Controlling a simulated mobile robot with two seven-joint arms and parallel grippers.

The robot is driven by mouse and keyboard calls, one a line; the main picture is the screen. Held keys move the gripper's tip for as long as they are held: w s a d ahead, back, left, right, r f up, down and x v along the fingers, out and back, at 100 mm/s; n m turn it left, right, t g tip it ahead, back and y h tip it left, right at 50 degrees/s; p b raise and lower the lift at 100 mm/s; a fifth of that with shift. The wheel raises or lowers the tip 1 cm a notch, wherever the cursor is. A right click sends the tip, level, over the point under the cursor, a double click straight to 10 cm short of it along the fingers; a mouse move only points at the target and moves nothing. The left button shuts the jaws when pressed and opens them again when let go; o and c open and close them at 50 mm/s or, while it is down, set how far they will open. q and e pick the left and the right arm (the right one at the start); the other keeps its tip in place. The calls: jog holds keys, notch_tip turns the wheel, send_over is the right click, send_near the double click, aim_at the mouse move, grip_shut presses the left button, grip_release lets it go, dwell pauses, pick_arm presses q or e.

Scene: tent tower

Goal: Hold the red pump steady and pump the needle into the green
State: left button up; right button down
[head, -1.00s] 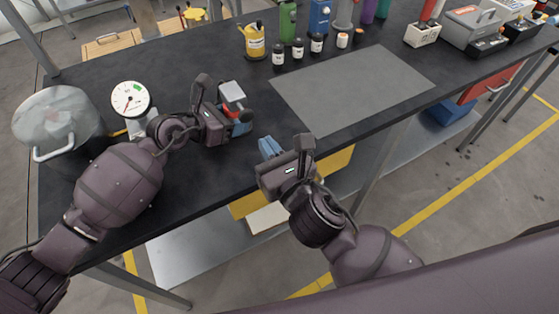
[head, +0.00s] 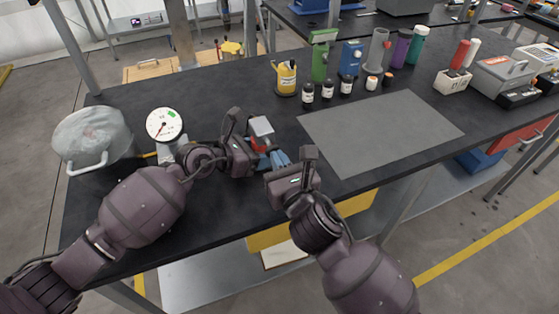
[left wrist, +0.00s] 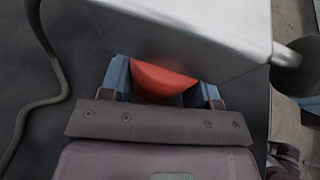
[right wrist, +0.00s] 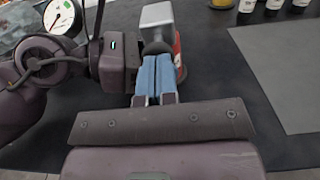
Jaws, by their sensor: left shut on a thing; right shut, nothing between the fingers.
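The red pump (left wrist: 160,80) shows between the blue fingers of my left gripper (left wrist: 163,92), which is shut on it. In the head view the pump (head: 259,143) stands on the black bench with a grey block-shaped top (head: 262,127). My right gripper (head: 281,160) is shut and empty, just right of the pump. In the right wrist view its blue fingers (right wrist: 155,77) are together and point at the pump's dark knob below the grey top (right wrist: 156,22); contact is unclear. The white gauge (head: 164,124) has a red needle and a green zone at upper right. The needle points lower left, outside the green.
A clear domed vessel with a white handle (head: 93,136) stands at the bench's left. A grey mat (head: 380,132) lies to the right. A yellow can (head: 286,77), several small bottles and a green unit (head: 321,57) stand behind.

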jog(key=shift+x, duration=1.5)
jog(key=v, duration=1.4)
jog(key=shift+s, duration=0.15)
jog(key=v, duration=0.3)
jog(key=shift+r, duration=0.2)
jog(key=shift+w, duration=0.2)
